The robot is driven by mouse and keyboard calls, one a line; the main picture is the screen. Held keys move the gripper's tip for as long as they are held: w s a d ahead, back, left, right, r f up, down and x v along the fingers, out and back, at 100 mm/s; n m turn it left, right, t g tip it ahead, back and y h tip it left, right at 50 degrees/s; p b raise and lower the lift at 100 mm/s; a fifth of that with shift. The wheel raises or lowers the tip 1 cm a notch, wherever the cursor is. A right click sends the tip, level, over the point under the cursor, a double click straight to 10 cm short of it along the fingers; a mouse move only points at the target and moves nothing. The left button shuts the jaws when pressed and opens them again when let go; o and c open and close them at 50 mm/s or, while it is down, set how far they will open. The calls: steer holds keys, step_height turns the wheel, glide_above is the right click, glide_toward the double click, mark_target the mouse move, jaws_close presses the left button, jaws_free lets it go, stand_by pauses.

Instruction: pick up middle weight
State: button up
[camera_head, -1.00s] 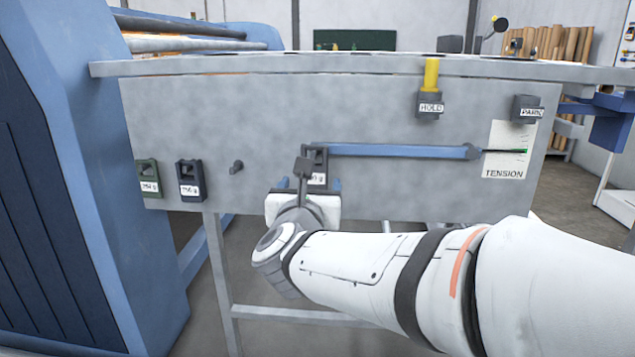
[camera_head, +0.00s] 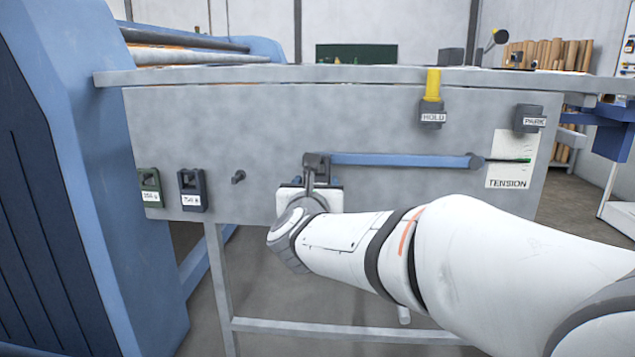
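A green weight (camera_head: 149,187) and a dark blue weight (camera_head: 192,190) hang side by side on the left of the grey panel. Both have white labels. A third dark grey block (camera_head: 322,163), seemingly a weight, is at the left end of the blue lever (camera_head: 400,160). My gripper (camera_head: 312,165) is at this block and partly covers it, so its label is hidden. The fingertips overlap the block, and I cannot tell whether they are closed on it. My gripper is well to the right of the dark blue weight.
An empty peg (camera_head: 238,177) sticks out between the dark blue weight and my gripper. HOLD (camera_head: 432,115) and PARK (camera_head: 529,119) blocks and a TENSION scale (camera_head: 509,170) are on the right of the panel. A blue machine housing (camera_head: 85,190) stands at the left.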

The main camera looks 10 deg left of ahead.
steer(key=c, duration=1)
steer(key=shift+r, duration=0.15)
steer(key=shift+r+p, duration=0.4)
steer(key=shift+r, duration=0.25)
steer(key=shift+s, duration=0.3)
steer(key=s+p, duration=0.2)
steer(key=s, duration=1.5)
steer(key=shift+s, duration=0.25)
steer(key=o, duration=0.8)
steer(key=c, duration=0.6)
